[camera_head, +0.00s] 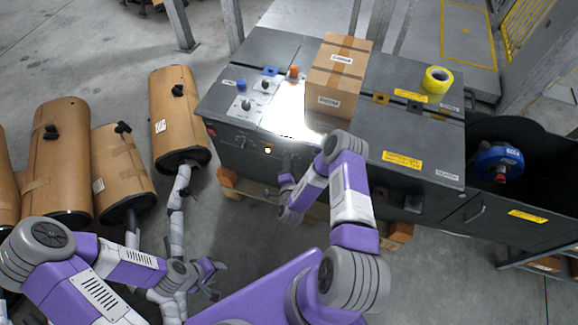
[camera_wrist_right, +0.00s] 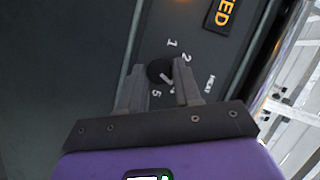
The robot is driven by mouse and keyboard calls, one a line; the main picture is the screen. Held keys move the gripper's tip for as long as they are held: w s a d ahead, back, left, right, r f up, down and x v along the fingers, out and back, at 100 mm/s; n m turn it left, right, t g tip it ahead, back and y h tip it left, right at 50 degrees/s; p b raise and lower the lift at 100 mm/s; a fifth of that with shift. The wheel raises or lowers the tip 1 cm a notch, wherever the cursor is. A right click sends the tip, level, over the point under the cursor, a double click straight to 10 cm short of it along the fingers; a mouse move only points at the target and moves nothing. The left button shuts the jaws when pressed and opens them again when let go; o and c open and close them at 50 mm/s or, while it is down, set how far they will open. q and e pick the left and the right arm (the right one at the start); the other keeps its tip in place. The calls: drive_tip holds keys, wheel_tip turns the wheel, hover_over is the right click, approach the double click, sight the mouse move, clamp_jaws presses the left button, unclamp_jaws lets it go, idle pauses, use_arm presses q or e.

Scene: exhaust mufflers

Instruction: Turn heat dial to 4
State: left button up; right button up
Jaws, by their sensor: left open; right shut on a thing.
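The heat dial (camera_wrist_right: 158,70) is a round black knob with a light mark on its lower right side, on the dark panel in the right wrist view. Printed 1, 2 and 5 show around it; the other numbers are covered or unclear, and I cannot tell exactly which number the mark meets. My right gripper (camera_wrist_right: 158,84) is shut on the dial, one finger on each side. In the head view my right gripper (camera_head: 287,172) is at the front of the dark machine (camera_head: 420,145), hiding the dial. My left gripper (camera_head: 207,277) is open and empty, low and away from the machine.
A cardboard box (camera_head: 338,75) and a yellow tape roll (camera_head: 437,80) stand on the machine top. Several brown wrapped mufflers (camera_head: 62,160) stand at the left. A dark bin with a blue reel (camera_head: 497,160) is at the right.

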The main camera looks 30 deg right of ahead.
drive_tip(key=shift+f+m+t+b, duration=0.2)
drive_tip(key=shift+m+t+b, duration=0.5)
drive_tip(key=shift+m, duration=0.6)
drive_tip(key=o, duration=1)
drive_tip(key=shift+o, duration=0.2)
drive_tip(key=p+v, duration=0.4)
drive_tip(key=v, duration=0.3)
drive_tip(key=shift+s+a, duration=0.15)
drive_tip(key=shift+s, duration=0.15)
